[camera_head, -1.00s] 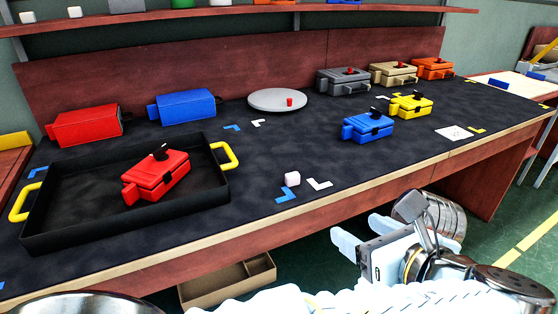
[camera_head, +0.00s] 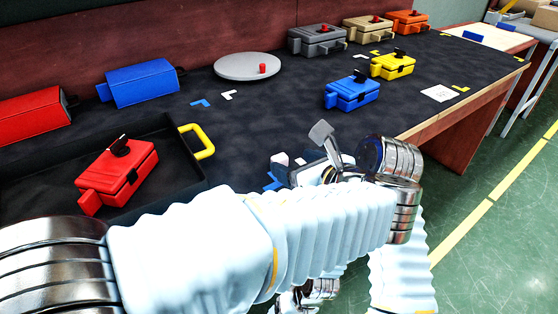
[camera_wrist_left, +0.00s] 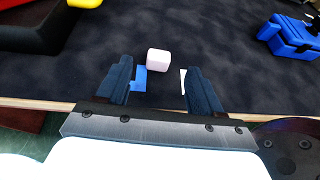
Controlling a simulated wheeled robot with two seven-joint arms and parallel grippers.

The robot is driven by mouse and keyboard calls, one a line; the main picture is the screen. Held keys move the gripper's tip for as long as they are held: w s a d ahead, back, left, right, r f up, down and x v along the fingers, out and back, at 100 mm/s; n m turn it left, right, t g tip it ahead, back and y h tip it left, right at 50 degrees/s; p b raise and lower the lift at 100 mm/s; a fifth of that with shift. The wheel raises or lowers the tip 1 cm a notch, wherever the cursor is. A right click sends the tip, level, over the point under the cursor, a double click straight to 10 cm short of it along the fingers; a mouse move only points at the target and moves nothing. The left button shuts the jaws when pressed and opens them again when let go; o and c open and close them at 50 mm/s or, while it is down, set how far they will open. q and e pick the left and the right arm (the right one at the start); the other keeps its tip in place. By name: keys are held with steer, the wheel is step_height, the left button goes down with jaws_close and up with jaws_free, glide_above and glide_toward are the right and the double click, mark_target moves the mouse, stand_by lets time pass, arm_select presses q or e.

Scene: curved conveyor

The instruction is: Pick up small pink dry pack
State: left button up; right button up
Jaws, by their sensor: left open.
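The small pink dry pack (camera_wrist_left: 158,60) is a pale pink rounded block on the dark worktop. In the left wrist view it lies just beyond my left gripper (camera_wrist_left: 159,79), roughly centred between the two fingers. The fingers are apart and not touching it. In the head view the pack (camera_head: 281,158) shows only small and partly covered, beside my left gripper and wrist. My left arm crosses the front of the bench there. My right gripper is not seen.
A blue corner mark (camera_wrist_left: 139,78) lies by the left finger. A black tray (camera_head: 172,130) with a red case (camera_head: 120,175) stands left, its yellow handle (camera_head: 200,142) near my arm. A blue case (camera_head: 352,92) and yellow case (camera_head: 393,66) stand right.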

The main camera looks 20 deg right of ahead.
mark_target(282, 160)
arm_select(q)
steer(key=x, duration=0.5)
steer(key=shift+f, duration=0.25)
steer(key=c, duration=1.1)
